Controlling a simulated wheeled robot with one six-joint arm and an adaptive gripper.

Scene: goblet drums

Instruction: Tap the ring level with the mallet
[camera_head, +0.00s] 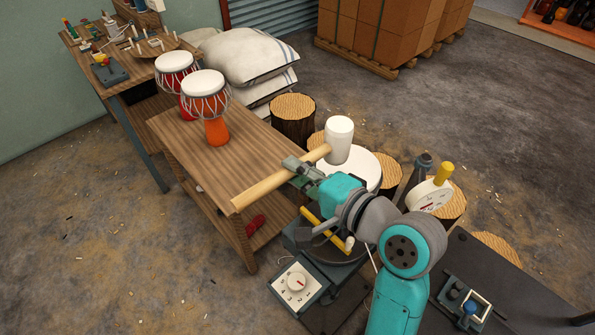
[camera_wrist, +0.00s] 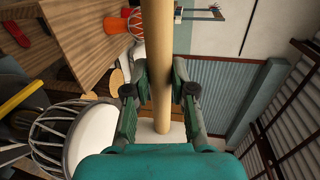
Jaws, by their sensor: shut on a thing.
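My gripper (camera_head: 301,170) is shut on the wooden handle of the mallet (camera_head: 262,188). The mallet lies roughly level in the air, with its white head (camera_head: 340,140) to the upper right. A large drum with a white skin (camera_head: 364,172) stands below and behind my gripper, partly hidden by it. I cannot tell whether the ring is level.
Two finished goblet drums, one orange (camera_head: 215,131) and one red (camera_head: 176,68), stand on the wooden bench (camera_head: 180,140). A dial gauge (camera_head: 430,196) is right of the drum. A knob box (camera_head: 297,284) is in front. Log stumps (camera_head: 292,118) and sacks (camera_head: 248,57) are behind.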

